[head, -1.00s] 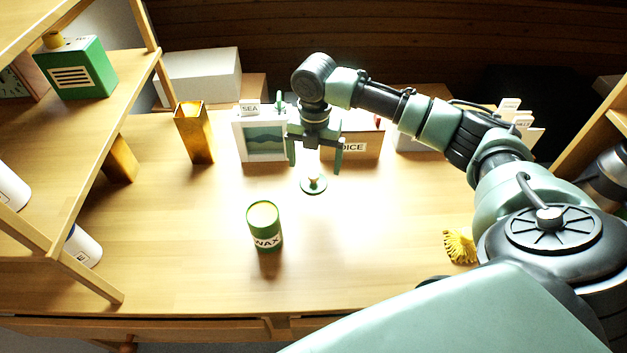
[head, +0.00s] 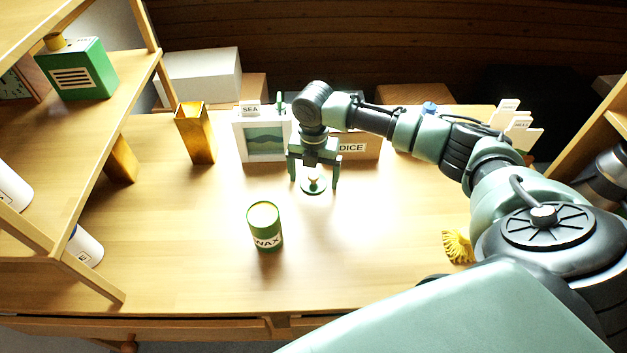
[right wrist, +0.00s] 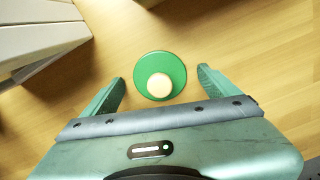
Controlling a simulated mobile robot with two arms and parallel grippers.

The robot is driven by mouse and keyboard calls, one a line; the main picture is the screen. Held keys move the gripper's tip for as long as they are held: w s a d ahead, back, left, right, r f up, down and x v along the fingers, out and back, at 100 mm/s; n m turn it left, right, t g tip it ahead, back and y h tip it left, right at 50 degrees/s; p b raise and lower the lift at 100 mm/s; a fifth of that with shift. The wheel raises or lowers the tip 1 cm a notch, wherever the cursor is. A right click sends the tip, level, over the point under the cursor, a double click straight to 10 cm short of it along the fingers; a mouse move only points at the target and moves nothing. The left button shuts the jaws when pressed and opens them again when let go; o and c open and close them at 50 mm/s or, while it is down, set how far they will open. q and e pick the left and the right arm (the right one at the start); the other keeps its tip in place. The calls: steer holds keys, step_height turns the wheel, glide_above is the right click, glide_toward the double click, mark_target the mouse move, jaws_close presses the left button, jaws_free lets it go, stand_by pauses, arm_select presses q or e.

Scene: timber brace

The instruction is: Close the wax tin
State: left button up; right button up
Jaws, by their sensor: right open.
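The green wax tin (head: 264,226), labelled WAX, stands upright on the table. Its lid is not on it; the top shows a pale yellowish inside. A round green lid (head: 313,186) with a pale knob lies flat on the table behind and to the right of the tin. It also shows in the right wrist view (right wrist: 160,76), knob up. My right gripper (head: 315,184) is over the lid, pointing down, its open fingers (right wrist: 161,84) on either side of the lid and apart from it. My left gripper is not in view.
A picture frame (head: 264,140) and a box labelled DICE (head: 358,147) stand just behind the lid. A golden vase (head: 196,133) is further left. A yellow brush-like thing (head: 457,246) lies at the right. The table around the tin is clear.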

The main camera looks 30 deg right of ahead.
mark_target(314, 175)
steer(key=c, duration=1.6)
steer(key=shift+o, duration=0.2)
steer(key=shift+r, duration=0.15)
step_height(314, 175, up, 20)
